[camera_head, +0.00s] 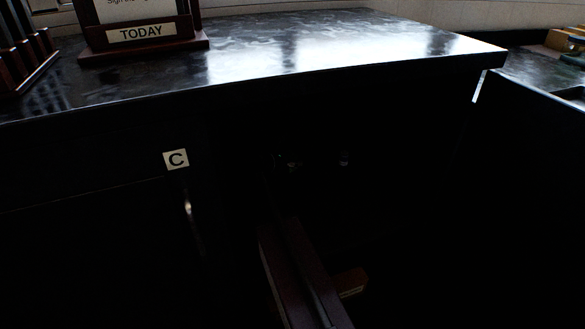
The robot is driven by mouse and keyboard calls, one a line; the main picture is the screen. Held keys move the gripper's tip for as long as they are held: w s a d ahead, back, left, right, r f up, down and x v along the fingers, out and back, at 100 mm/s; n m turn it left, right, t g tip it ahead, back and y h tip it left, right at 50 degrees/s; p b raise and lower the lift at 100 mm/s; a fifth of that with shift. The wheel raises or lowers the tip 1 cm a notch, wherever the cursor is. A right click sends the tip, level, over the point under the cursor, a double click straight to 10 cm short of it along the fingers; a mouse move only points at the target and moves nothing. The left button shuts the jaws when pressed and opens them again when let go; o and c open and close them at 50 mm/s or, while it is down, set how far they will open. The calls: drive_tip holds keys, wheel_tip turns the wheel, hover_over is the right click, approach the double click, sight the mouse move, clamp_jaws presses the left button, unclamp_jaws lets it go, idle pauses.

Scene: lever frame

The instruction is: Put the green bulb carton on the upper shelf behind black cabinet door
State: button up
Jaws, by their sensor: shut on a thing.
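The green bulb carton cannot be made out in the dark. The black cabinet front (110,230) fills the lower picture and carries a white label "C" (176,159) with a metal handle (187,209) below it. To the right of the label is a very dark area, where no shelf edge can be told. A black panel (535,160) stands at the right and looks like an open door. A few faint glints show in the dark middle. My gripper cannot be made out there, nor what it holds.
A glossy dark countertop (300,60) runs above the cabinet. A brown stand with a "TODAY" plate (141,32) and a dark rack (22,55) stand on it at the left. Dark reddish-brown long parts (300,275) rise from the bottom middle. Small items lie at the far right.

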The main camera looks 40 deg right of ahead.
sight(293, 174)
drive_tip(key=shift+w+d+f, duration=0.25)
drive_tip(key=shift+d, duration=0.05)
drive_tip(key=shift+a+f+b, duration=0.1)
drive_tip(key=shift+f+b, duration=1.45)
drive_tip(key=shift+b, duration=0.25)
drive_tip(key=shift+f, duration=0.1)
drive_tip(key=o, duration=1)
drive_tip(key=shift+c, duration=0.2)
drive_tip(key=shift+s+r, duration=0.1)
drive_tip(key=shift+r, duration=0.15)
drive_tip(key=shift+p+v, duration=1.45)
drive_tip(key=shift+v, duration=2.25)
drive_tip(key=shift+f, duration=0.1)
